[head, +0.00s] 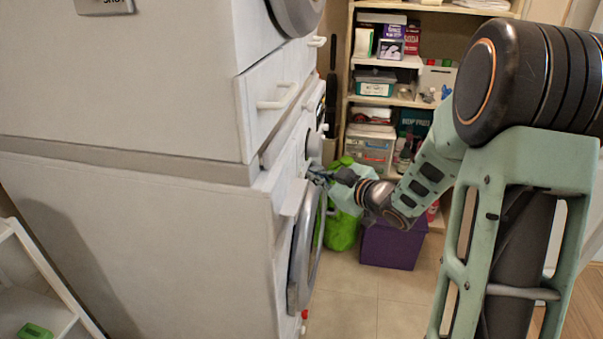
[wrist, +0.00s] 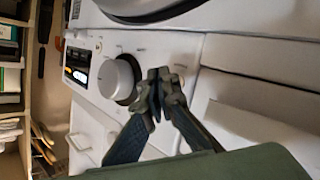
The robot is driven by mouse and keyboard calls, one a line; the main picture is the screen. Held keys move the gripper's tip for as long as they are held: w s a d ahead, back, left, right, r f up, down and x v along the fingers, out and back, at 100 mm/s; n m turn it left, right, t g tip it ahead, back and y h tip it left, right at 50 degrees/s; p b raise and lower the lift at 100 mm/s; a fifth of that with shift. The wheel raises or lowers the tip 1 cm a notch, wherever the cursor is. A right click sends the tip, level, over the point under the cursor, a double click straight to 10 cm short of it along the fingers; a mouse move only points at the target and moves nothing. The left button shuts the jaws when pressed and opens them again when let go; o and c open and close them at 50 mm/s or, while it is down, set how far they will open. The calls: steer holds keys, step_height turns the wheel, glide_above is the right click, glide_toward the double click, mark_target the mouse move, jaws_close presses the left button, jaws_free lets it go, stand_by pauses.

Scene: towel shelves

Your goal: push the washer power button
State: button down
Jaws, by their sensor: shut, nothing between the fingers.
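The white washer (head: 150,235) is the lower machine of a stack at the left in the head view, with a round door (head: 304,250) on its front. Its control panel (wrist: 145,48) fills the middle of the wrist view. A round silver knob (wrist: 116,78) and a dark lit display (wrist: 76,64) are on it. My gripper (head: 314,176) is at the washer's front, near the panel. In the wrist view my gripper (wrist: 160,76) is shut and empty, its fingertips just right of the knob. I cannot tell whether they touch the panel. I cannot make out the power button.
A second white machine (head: 120,90) is stacked above, with a handle (head: 277,97) on its front. Behind stand shelves (head: 350,60) with boxes, a green bag (head: 340,232) and a purple bin (head: 391,245). The tiled floor (head: 350,300) before the washer is clear.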

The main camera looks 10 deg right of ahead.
steer(key=d, duration=0.2)
steer(key=s+d+p, duration=0.1)
steer(key=d, duration=0.2)
steer(key=shift+s+d+p, duration=0.35)
steer(key=shift+s, duration=0.05)
